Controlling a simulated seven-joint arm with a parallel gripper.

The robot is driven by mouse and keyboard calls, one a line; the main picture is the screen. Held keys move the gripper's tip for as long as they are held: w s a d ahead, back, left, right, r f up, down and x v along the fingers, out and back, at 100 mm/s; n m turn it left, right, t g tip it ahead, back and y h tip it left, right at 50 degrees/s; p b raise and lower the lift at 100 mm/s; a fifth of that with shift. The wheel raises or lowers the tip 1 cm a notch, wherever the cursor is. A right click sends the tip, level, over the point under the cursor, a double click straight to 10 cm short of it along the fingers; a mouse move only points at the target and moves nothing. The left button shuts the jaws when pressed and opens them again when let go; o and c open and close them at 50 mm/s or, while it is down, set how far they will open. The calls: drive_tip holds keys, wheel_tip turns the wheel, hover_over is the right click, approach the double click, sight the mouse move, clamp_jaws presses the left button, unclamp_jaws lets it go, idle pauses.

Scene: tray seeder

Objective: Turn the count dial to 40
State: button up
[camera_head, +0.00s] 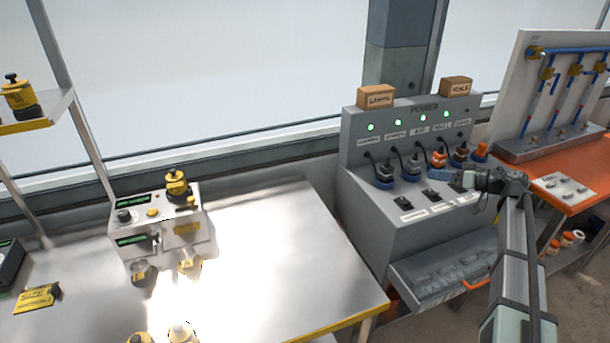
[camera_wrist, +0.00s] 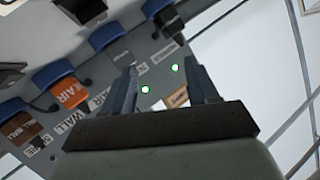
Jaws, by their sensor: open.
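The seeder (camera_head: 172,210) is a light grey box on the steel table at the left, with dark display strips carrying green text. A round black dial (camera_head: 124,216) sits on its upper front beside a yellow button (camera_head: 152,212); I take it for the count dial, but its marks are too small to read. My gripper (camera_head: 462,180) is far to the right, in front of the grey power panel (camera_head: 372,143). In the wrist view my gripper (camera_wrist: 163,75) is open, with nothing between the fingers. The seeder is not in the wrist view.
Plugs on blue bases, an orange one (camera_head: 438,158) among them, line the panel close to my gripper. Black switches (camera_head: 431,194) sit below them. Yellow-and-black parts (camera_head: 177,185) stand on and around the seeder. The right part of the steel table (camera_head: 290,250) is clear.

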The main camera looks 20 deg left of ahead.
drive_tip(key=s+a+r+n+g+h, duration=0.1)
drive_tip(key=s+a+r+n+g, duration=0.15)
drive_tip(key=a, duration=0.95)
drive_tip(key=s+a+r+n+g+h, duration=0.1)
drive_tip(key=s+a+n+g, duration=0.2)
drive_tip(key=a, duration=0.9)
drive_tip(key=n+g+h, duration=0.2)
drive_tip(key=n+h, duration=0.7)
drive_tip(key=n, duration=0.3)
approach(123, 213)
drive_tip(key=x, duration=0.8)
drive_tip(key=shift+a+f, duration=0.1)
drive_tip(key=shift+f, duration=0.2)
drive_tip(key=shift+m, duration=0.25)
drive_tip(key=c, duration=1)
